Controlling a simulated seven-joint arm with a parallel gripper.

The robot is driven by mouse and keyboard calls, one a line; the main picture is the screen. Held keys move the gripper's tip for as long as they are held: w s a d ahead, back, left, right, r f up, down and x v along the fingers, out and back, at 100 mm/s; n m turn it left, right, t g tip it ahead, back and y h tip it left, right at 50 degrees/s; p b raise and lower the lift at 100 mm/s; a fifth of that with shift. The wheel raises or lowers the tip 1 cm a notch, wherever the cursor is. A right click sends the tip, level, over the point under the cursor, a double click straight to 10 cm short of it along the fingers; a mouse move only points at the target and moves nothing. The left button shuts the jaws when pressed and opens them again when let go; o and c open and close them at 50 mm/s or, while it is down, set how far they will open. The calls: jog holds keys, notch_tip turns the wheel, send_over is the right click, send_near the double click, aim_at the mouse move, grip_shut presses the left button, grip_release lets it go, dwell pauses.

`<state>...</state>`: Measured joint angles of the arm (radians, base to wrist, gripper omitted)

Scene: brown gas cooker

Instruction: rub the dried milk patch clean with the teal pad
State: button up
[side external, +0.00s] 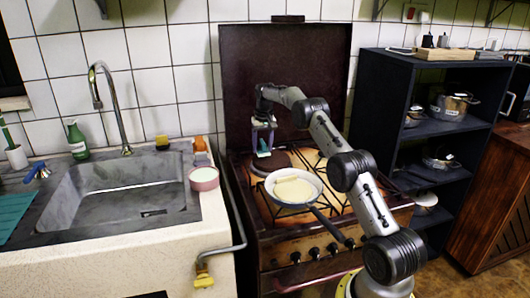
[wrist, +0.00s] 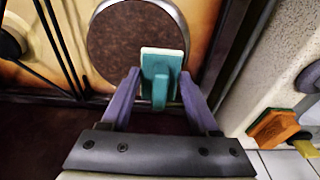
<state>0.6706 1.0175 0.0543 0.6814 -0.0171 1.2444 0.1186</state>
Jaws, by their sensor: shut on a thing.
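My gripper (side external: 263,148) is over the back left of the brown cooker. It is shut on the teal pad (side external: 263,154), which also shows in the wrist view (wrist: 162,62) between the purple fingers (wrist: 159,76). The pad has a teal back with a raised grip and a pale edge.
A frying pan (side external: 310,198) with pale contents sits at the front of the cooker, its handle toward the front right. The raised dark lid (side external: 285,70) stands behind. A pink bowl (side external: 204,180) stands on the sink's right edge.

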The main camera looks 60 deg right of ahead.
jog(key=shift+r, duration=2.65)
